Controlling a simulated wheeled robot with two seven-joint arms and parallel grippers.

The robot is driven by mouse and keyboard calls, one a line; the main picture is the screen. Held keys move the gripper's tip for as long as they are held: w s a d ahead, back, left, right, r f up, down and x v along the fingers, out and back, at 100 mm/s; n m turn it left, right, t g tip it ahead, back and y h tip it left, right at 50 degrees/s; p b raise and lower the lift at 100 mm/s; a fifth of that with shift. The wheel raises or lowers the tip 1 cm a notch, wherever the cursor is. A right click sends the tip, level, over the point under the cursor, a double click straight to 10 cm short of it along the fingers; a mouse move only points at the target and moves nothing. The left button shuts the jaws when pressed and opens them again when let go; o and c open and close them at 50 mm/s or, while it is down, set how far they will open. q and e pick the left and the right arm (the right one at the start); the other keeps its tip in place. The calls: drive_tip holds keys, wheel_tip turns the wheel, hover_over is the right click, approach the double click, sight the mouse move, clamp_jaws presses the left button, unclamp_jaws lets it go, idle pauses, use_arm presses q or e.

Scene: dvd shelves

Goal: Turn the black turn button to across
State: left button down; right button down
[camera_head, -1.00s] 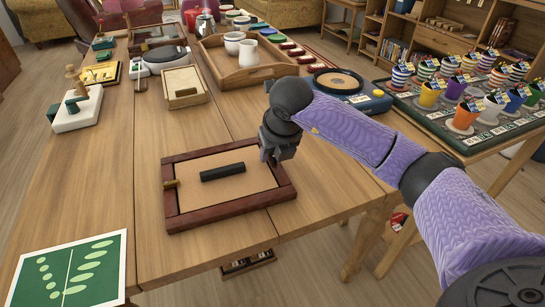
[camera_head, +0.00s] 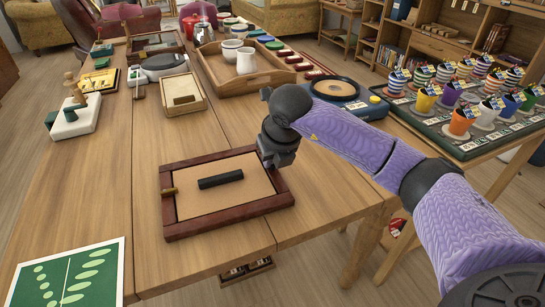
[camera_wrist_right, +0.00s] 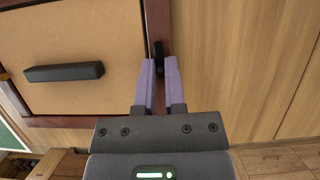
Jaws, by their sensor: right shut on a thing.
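A board with a dark red wooden frame (camera_head: 240,205) and a tan panel (camera_head: 205,202) lies on the table. A black bar handle (camera_head: 220,180) is on the panel; it also shows in the right wrist view (camera_wrist_right: 64,72). The small black turn button (camera_wrist_right: 158,52) is on the frame's right rail and looks lined up along it. My right gripper (camera_wrist_right: 158,65) is shut on it, a purple finger on each side. In the head view my right gripper (camera_head: 268,164) hides the turn button. My left gripper is not in view.
A brass-coloured piece (camera_head: 169,191) sits on the frame's left rail. A green card (camera_head: 70,280) lies at the front left. A tan panel box (camera_head: 182,95), a wooden tray (camera_head: 215,70) and a blue round-topped device (camera_head: 335,88) stand behind. The wood around the frame is clear.

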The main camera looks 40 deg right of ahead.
drive_tip(key=shift+r+n+y, duration=0.1)
drive_tip(key=shift+n+y, duration=0.2)
drive_tip(key=shift+n, duration=0.4)
drive_tip(key=n+y+p, duration=0.1)
drive_tip(key=n, duration=0.1)
drive_tip(key=shift+d+n, duration=0.1)
drive_tip(key=shift+n, duration=0.2)
drive_tip(key=n+y, duration=0.1)
drive_tip(key=n, duration=0.2)
drive_tip(key=shift+n+p, duration=0.3)
drive_tip(key=shift+p, duration=0.05)
drive_tip(key=shift+n+g+y, duration=0.4)
drive_tip(key=shift+n, duration=0.5)
drive_tip(key=n+y, duration=0.1)
drive_tip(key=n, duration=0.1)
drive_tip(key=shift+w+d+n+g, duration=0.1)
drive_tip(key=shift+n+g, duration=0.2)
drive_tip(key=n+b, duration=0.1)
drive_tip(key=n, duration=0.1)
drive_tip(key=n+g, duration=0.1)
drive_tip(key=shift+f+n+y+b, duration=0.2)
drive_tip(key=shift+n+y+b, duration=0.2)
drive_tip(key=shift+n+g, duration=0.4)
drive_tip(key=shift+n, duration=0.2)
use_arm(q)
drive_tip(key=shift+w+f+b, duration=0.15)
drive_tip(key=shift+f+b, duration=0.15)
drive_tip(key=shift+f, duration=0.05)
use_arm(e)
drive_tip(key=shift+n, duration=0.3)
